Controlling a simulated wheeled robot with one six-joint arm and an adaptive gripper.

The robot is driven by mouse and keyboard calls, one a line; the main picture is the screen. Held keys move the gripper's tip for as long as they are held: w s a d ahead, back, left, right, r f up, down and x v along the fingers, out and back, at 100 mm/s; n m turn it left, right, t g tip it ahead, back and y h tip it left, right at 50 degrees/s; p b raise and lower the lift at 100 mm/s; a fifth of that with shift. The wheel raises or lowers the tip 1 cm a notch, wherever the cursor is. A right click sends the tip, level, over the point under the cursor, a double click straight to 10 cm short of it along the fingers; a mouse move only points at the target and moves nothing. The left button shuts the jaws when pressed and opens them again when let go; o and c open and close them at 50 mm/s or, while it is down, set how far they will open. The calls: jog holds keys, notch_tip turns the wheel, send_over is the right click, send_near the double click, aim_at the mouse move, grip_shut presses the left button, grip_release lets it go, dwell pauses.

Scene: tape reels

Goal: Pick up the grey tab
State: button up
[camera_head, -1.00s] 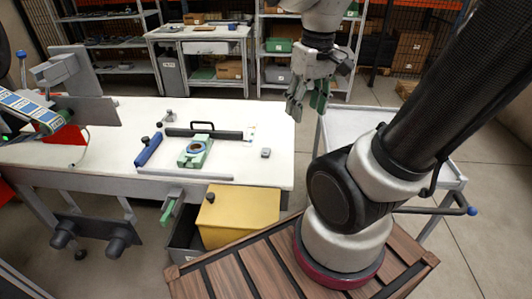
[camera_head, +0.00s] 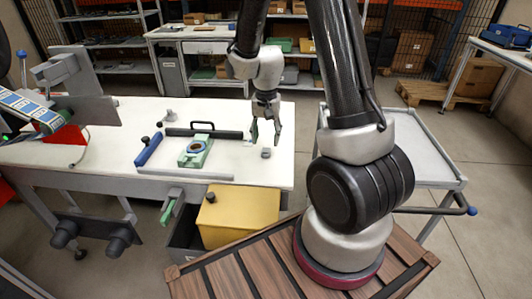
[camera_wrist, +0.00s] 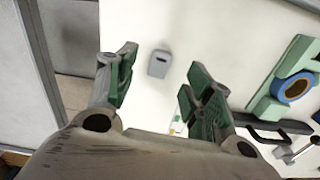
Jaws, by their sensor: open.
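The grey tab (camera_head: 266,153) lies on the white table (camera_head: 270,178) near its right end. It also shows in the wrist view (camera_wrist: 160,63) as a small grey block with a dark slot, lying beyond the fingertips and between their lines. My gripper (camera_head: 265,133) is open and empty above the table, just over the tab. In the wrist view its two green-padded fingers (camera_wrist: 160,88) are spread wide, with the tab apart from both.
A green fixture with a blue-ringed reel (camera_head: 195,150) sits left of the tab. A black-handled bar (camera_head: 203,132), a blue roller (camera_head: 149,150) and a grey strip (camera_head: 185,174) lie around it. A grey cart (camera_head: 430,150) stands right of the table.

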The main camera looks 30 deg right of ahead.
aim_at(265, 153)
jog(key=f, duration=0.6)
jog(key=shift+w+f, duration=0.25)
jog(key=c, duration=0.8)
